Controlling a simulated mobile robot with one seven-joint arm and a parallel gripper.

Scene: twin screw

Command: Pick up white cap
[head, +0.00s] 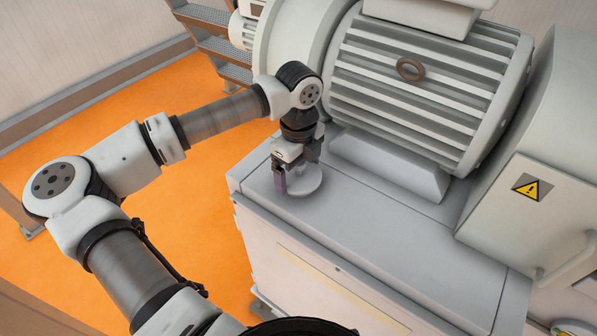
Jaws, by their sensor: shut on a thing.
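The white cap (305,183) is a round, pale disc-like piece on the grey top of the machine base (370,215), near its left corner. My gripper (296,180) points down over the cap and is shut on it, with a finger visible at its left side. The cap's upper part is partly hidden by my gripper. The cap appears to be at the surface; I cannot tell whether it is lifted slightly.
A large ribbed grey motor (420,85) stands right behind my gripper. A housing with a yellow warning sign (532,188) is at the right. Metal steps (215,45) stand at the back left. The front strip of the base top is clear.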

